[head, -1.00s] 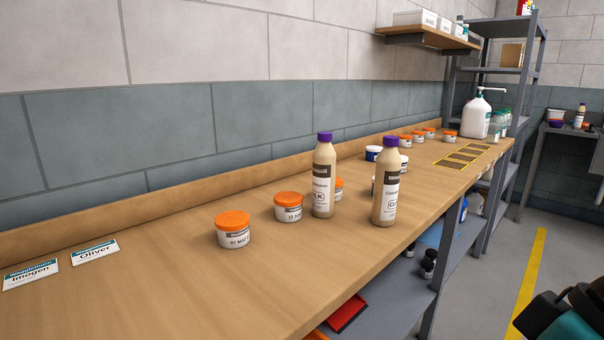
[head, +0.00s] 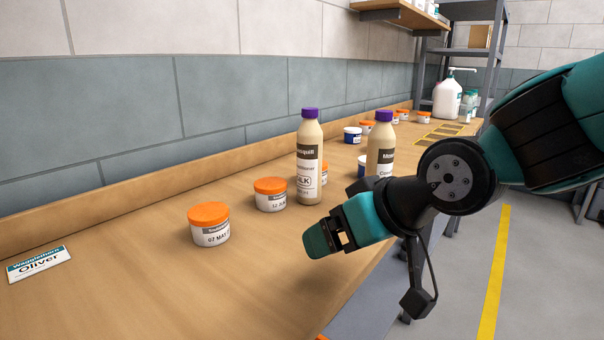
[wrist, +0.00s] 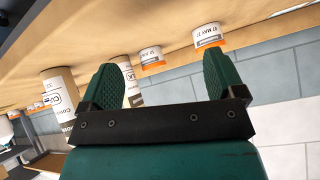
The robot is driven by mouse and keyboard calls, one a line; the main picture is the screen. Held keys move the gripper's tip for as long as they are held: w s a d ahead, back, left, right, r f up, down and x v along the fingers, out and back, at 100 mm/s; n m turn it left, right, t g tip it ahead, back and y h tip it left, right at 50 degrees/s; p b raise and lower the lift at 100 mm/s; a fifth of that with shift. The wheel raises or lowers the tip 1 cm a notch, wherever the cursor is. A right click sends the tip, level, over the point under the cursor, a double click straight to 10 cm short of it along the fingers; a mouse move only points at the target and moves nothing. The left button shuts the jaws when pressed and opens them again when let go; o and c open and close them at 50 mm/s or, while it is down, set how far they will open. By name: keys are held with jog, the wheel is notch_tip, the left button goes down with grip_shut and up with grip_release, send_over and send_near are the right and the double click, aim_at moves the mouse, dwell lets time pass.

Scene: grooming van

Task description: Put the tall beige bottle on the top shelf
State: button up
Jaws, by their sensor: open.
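Two tall beige bottles with purple caps stand upright on the wooden bench. The left bottle (head: 309,165) shows whole; the right bottle (head: 380,150) is partly hidden by my arm. In the wrist view one bottle (wrist: 60,92) is left of the fingers, and the other (wrist: 131,88) is partly behind the left finger. My gripper (head: 326,238) is open and empty over the bench, in front of the bottles. Its spread fingers also show in the wrist view (wrist: 167,85). A wooden wall shelf (head: 398,14) is at the top, cut by the frame.
Orange-lidded jars (head: 209,224) (head: 270,194) stand left of the bottles. More small jars, a white pump jug (head: 448,98) and a yellow-marked area (head: 440,134) lie farther along the bench (head: 150,270). A grey rack (head: 470,40) stands behind. A name card (head: 38,262) lies left.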

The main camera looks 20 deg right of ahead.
jog(key=w+d+t, duration=0.1)
jog(key=w, duration=0.1)
jog(key=w+d+r+m+t+b, duration=0.1)
jog(key=w+t, duration=0.1)
jog(key=w+d+t+h+b, duration=0.1)
jog(key=w+t, duration=0.1)
jog(key=shift+d+r, duration=0.1)
jog(key=shift+r, duration=0.3)
jog(key=w+d+r+t+h, duration=0.1)
jog(key=w+d+r+t, duration=0.2)
jog(key=r+t, duration=0.2)
jog(key=p, duration=1)
send_near(316, 144)
jog(key=r, duration=0.1)
jog(key=shift+m, duration=0.4)
jog(key=w+p, duration=0.1)
jog(key=w, duration=0.1)
jog(key=w+p, duration=0.3)
jog(key=w, duration=0.2)
jog(key=shift+a+f+p, duration=0.1)
jog(key=shift+a+p, duration=0.25)
jog(key=shift+a, duration=0.05)
jog(key=w+p, duration=0.1)
jog(key=w, duration=0.1)
jog(key=w+a+p, duration=0.1)
jog(key=w+p, duration=0.1)
jog(key=w, duration=0.1)
jog(key=shift+f, duration=0.25)
jog(key=shift+w+a+f, duration=0.15)
jog(key=shift+w, duration=0.15)
